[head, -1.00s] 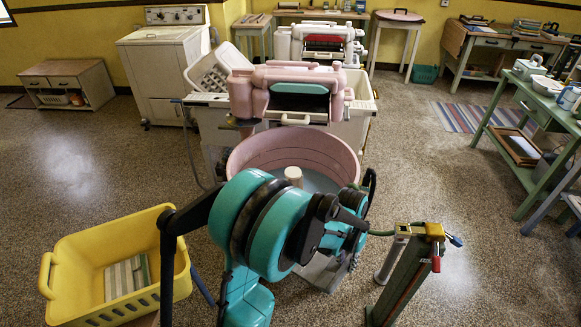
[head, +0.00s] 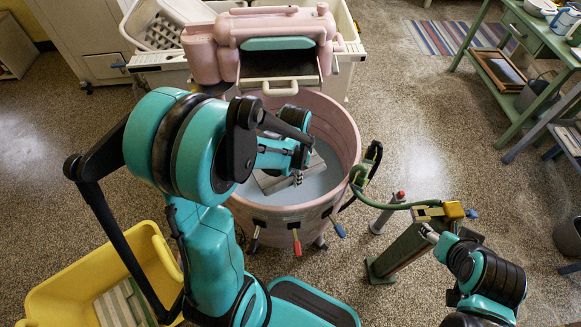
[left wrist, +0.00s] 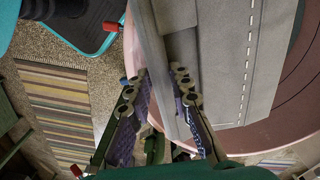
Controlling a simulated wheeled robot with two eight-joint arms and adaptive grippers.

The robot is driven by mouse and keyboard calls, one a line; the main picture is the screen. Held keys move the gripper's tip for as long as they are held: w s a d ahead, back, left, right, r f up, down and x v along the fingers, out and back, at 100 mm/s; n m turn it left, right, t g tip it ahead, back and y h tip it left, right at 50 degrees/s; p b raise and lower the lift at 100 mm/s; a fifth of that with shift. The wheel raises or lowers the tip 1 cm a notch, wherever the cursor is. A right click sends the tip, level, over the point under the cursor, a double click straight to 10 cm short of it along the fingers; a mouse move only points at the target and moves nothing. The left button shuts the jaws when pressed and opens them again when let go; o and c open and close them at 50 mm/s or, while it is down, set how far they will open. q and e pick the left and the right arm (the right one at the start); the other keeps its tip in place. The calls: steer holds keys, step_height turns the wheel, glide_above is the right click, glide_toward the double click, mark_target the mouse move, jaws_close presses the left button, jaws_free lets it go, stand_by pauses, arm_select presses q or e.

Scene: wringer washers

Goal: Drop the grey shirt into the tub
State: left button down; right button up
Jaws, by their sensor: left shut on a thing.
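The grey shirt (head: 285,176) shows as a flat piece at the pink tub (head: 345,140), partly hidden by my left arm. My left gripper (head: 298,178) is at the shirt, inside the tub's outline. In the left wrist view, the gripper (left wrist: 165,85) is shut on a fold of the grey shirt (left wrist: 232,60), which has a white dashed stitch line. The tub's pink wall (left wrist: 285,130) lies behind the cloth. I cannot tell whether the shirt touches the water.
A pink wringer (head: 265,45) stands over the tub's far side. A yellow basket (head: 150,250) with striped cloth (head: 120,303) is at the lower left. A green post (head: 405,250) with a hose stands right of the tub. A green table (head: 500,75) is at the right.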

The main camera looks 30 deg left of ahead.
arm_select(q)
steer(key=shift+s+a+r+m, duration=0.15)
steer(key=shift+a+r+m, duration=0.05)
steer(key=shift+a+m, duration=0.2)
steer(key=shift+d, duration=0.1)
steer(key=shift+s+f, duration=0.1)
step_height(320, 180, down, 6)
steer(key=b, duration=0.5)
steer(key=shift+r, duration=0.2)
steer(key=c, duration=1.3)
jaws_free()
